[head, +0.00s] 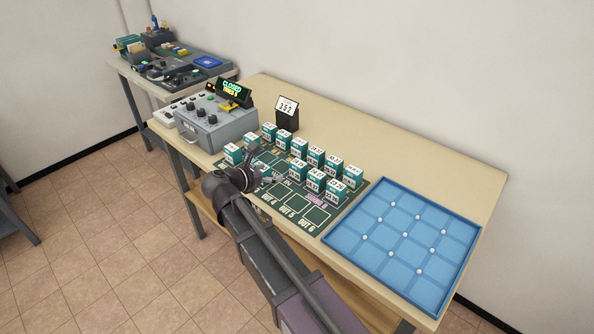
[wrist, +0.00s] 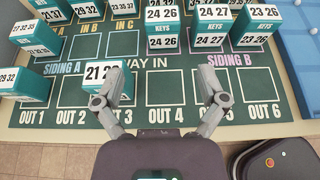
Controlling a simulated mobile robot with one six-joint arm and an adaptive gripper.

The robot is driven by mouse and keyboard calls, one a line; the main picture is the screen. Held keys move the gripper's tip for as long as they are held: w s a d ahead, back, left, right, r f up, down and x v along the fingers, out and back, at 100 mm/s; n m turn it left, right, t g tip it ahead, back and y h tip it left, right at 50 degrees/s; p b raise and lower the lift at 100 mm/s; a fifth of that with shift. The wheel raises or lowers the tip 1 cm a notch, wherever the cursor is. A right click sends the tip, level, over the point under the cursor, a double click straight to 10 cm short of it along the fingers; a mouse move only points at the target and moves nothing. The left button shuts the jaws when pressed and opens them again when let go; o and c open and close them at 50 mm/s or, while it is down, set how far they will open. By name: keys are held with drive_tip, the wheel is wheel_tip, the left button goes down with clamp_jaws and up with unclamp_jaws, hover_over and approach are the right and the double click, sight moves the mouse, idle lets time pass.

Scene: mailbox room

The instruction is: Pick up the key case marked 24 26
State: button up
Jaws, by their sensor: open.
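The key case marked 24 26 (wrist: 163,30) is a teal block with a white numbered top, standing upright at the top centre of the wrist view. In the head view it appears to be the leftmost case (head: 298,173) of the near right row, though its label is tiny there. My gripper (wrist: 160,78) is open and empty, with its fingers spread over the board below and nearer than this case. It does not touch the case. In the head view my gripper (head: 270,178) is low over the board, left of the case.
Cases marked 24 27 (wrist: 212,25) and 23 26 (wrist: 258,27) stand just right of it. A case starting 21 (wrist: 101,72) is partly hidden behind my left finger. OUT slots 4 to 6 are empty. A blue tray (head: 465,225), grey control box (head: 215,125) and number stand (head: 287,115) share the table.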

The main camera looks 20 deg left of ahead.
sight(294, 168)
drive_tip(key=b+x, duration=0.2)
drive_tip(key=x, duration=0.5)
drive_tip(key=shift+s+a+f+b, duration=0.1)
drive_tip(key=shift+f+b, duration=0.05)
drive_tip(key=shift+b, duration=0.2)
drive_tip(key=shift+w+d+f, duration=0.15)
drive_tip(key=shift+w+d, duration=0.1)
drive_tip(key=shift+w, duration=0.25)
drive_tip(key=b+x, duration=0.2)
drive_tip(key=x, duration=0.2)
drive_tip(key=shift+d+f, duration=0.15)
drive_tip(key=shift+f, duration=0.1)
drive_tip(key=shift+w+d+f, duration=0.15)
drive_tip(key=shift+w+d, duration=0.1)
drive_tip(key=shift+w, duration=0.2)
drive_tip(key=shift+c, duration=0.2)
drive_tip(key=c, duration=0.9)
